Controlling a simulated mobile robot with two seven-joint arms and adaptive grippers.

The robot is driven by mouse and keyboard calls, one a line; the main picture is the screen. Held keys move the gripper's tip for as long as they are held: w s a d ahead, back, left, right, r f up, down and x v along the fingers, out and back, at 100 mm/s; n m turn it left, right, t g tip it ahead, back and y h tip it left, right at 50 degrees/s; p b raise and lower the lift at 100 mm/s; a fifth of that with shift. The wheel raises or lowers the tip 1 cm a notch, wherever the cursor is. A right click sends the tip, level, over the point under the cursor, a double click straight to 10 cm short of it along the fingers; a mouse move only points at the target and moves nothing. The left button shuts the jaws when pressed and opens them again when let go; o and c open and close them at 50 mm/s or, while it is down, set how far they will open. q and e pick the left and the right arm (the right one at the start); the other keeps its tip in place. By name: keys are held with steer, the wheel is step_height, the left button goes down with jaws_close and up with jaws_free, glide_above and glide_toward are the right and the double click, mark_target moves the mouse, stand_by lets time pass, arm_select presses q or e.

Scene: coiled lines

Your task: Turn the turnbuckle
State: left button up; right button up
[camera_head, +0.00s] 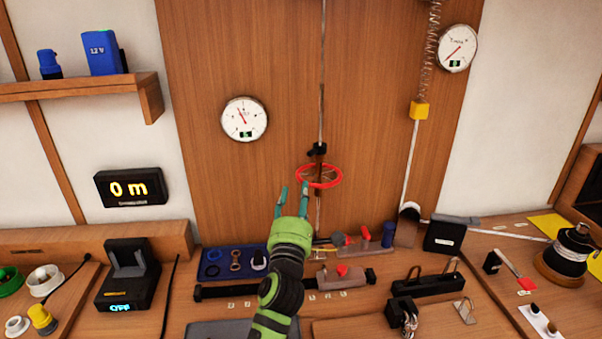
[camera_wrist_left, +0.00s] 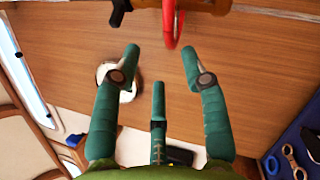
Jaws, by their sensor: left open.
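The turnbuckle (camera_head: 318,150) hangs upright on a thin vertical line before the wooden back panel, with a red ring-shaped handwheel (camera_head: 332,186) around it. My left gripper (camera_head: 294,190) is open, its teal fingers pointing up, just left of and slightly below the red wheel. In the left wrist view the red wheel (camera_wrist_left: 169,22) shows at the top edge, partly cut off, beyond the spread fingertips of the left gripper (camera_wrist_left: 161,58). Nothing is between the fingers, and I see no contact with the wheel. My right gripper is not in view.
A round gauge (camera_head: 244,119) is on the panel left of the line; another gauge (camera_head: 456,48) is at the upper right. A blue tray (camera_head: 212,262) and a long clamp bar (camera_head: 222,291) lie on the bench below. The panel around the wheel is clear.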

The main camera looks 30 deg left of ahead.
mark_target(299, 178)
arm_select(q)
steer(key=shift+w+a+f+n+g, duration=0.2)
steer(key=shift+w+a+n+g, duration=0.35)
steer(key=shift+w, duration=0.2)
steer(key=b+x, duration=0.2)
steer(key=x, duration=0.2)
steer(key=shift+w+a, duration=0.15)
steer(key=shift+w, duration=0.2)
steer(key=shift+w+a+r, duration=0.1)
steer(key=shift+w+r, duration=0.05)
steer(key=shift+w, duration=0.15)
steer(key=shift+w+a+r, duration=0.1)
steer(key=shift+w+r, duration=0.05)
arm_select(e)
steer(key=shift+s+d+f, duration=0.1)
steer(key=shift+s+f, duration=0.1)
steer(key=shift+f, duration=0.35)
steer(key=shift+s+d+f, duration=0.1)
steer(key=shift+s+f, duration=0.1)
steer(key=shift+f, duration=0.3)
arm_select(q)
jaws_close()
